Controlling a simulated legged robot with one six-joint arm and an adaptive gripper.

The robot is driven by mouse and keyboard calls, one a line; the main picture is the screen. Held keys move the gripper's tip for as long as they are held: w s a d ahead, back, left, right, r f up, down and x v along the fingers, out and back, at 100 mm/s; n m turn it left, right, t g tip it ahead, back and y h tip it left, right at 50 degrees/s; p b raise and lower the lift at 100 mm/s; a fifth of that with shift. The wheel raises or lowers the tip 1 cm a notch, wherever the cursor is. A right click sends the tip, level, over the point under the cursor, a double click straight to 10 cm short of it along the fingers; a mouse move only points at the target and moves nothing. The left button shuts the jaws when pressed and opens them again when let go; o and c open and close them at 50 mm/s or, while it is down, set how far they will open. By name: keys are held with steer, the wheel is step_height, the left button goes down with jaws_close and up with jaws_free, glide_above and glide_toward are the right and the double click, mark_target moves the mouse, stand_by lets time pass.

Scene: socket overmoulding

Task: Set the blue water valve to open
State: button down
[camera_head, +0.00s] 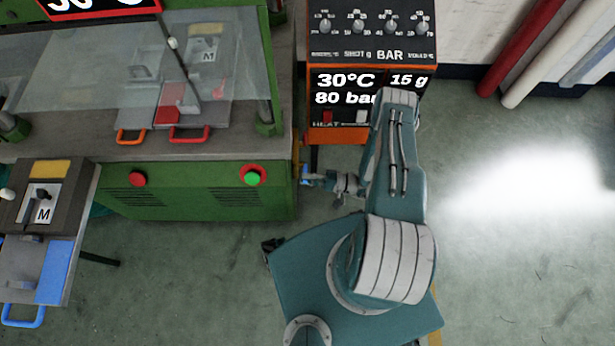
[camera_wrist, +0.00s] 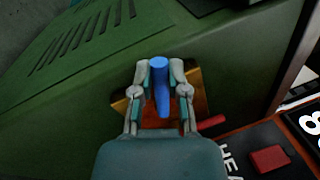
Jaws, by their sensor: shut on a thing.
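The blue water valve handle (camera_wrist: 161,88) shows in the wrist view, standing out from a small yellowish plate (camera_wrist: 198,100) on the green machine's side. My gripper (camera_wrist: 160,68) has one finger on each side of the handle and is shut on it. In the head view my gripper (camera_head: 318,181) reaches left to the machine's right side. Only a small bit of blue (camera_head: 304,170) shows there, and the handle's angle cannot be told from that view.
The green machine (camera_head: 210,195) carries a red button (camera_head: 138,179) and a green button (camera_head: 253,177). A control box (camera_head: 325,95) reading 30°C, 80 bar and 15 g stands behind my arm. A side table with a blue-handled mould (camera_head: 55,270) is at left. Floor at right is clear.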

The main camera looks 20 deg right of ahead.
steer(key=c, duration=0.6)
jaws_free()
steer(key=shift+c, duration=0.2)
steer(key=v, duration=1.2)
